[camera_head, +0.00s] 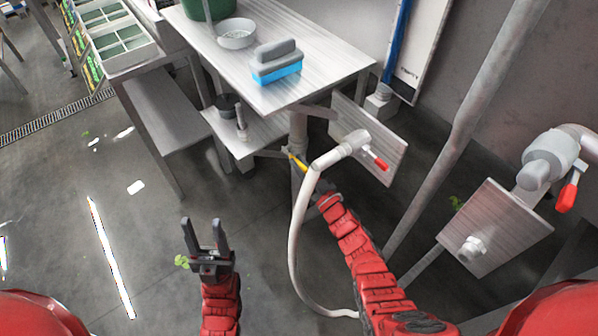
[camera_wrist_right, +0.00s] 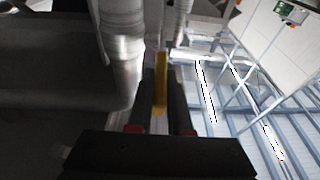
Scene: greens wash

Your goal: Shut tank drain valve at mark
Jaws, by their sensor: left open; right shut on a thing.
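The tank drain valve's yellow lever (camera_head: 298,162) shows beside the grey vertical pipe (camera_head: 298,124) below the table, partly hidden by my right arm. My right gripper (camera_head: 307,177) is shut on this lever. In the right wrist view, the yellow lever (camera_wrist_right: 161,75) stands between the dark fingers (camera_wrist_right: 161,108), close to a pale pipe (camera_wrist_right: 122,62). I cannot make out the mark in either view. My left gripper (camera_head: 203,222) is open and empty over the floor, at the lower left, apart from the valve.
A white hose (camera_head: 295,235) loops beside my right arm. A fitting with a red lever (camera_head: 375,160) sits on a board; another red lever (camera_head: 567,196) is at far right. The table (camera_head: 340,62) bears a blue-and-grey brush (camera_head: 277,65) and a bowl (camera_head: 236,35). Floor at left is mostly clear.

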